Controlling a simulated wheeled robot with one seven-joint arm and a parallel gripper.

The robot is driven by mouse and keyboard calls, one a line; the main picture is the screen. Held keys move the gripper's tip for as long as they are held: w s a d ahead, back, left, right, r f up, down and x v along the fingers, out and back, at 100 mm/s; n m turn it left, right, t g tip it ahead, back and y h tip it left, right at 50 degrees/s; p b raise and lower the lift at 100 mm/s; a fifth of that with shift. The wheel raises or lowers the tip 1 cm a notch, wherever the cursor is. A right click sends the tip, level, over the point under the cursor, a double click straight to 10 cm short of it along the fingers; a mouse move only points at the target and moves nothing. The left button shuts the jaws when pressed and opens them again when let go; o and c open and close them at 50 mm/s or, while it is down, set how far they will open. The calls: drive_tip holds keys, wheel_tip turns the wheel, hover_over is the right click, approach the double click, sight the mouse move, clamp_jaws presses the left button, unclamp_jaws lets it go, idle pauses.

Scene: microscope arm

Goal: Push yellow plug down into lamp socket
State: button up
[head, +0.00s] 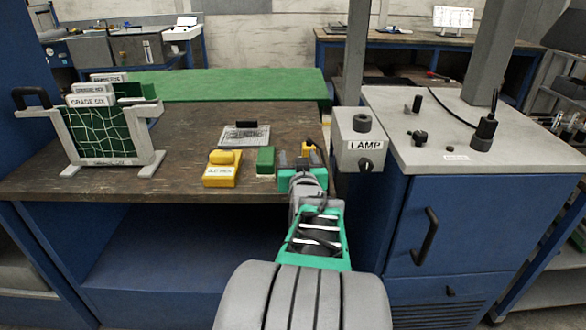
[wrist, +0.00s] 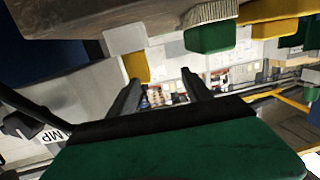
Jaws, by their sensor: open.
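The yellow plug (head: 308,149) shows at the right edge of the wooden bench, just beyond my gripper (head: 299,163), with a dark cord near it. In the wrist view my gripper (wrist: 160,82) is open, with nothing held between its fingers. A yellow piece that looks like the plug (wrist: 137,66) is just past the left fingertip, under a grey block (wrist: 125,38). The lamp socket is the dark round top (head: 362,122) of the grey box labelled LAMP (head: 346,158), right of my gripper. The plug's lower part is hidden in the head view.
A yellow block (head: 221,170), a green block (head: 265,160) and a grey plate (head: 246,136) lie left of my gripper. A slide rack (head: 104,125) stands farther left. The blue cabinet's grey top (head: 430,135), with knobs and a corded black piece (head: 484,132), is at right.

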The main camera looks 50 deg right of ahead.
sight(308, 143)
drive_tip(key=s+d, duration=0.1)
drive_tip(key=d+f+m+h+b, duration=0.1)
drive_tip(key=d, duration=0.1)
drive_tip(key=shift+s+h+b, duration=0.3)
drive_tip(key=shift+s, duration=0.1)
drive_tip(key=x, duration=0.7)
drive_tip(key=shift+w+d+r, duration=0.25)
drive_tip(key=shift+w, duration=0.05)
clamp_jaws()
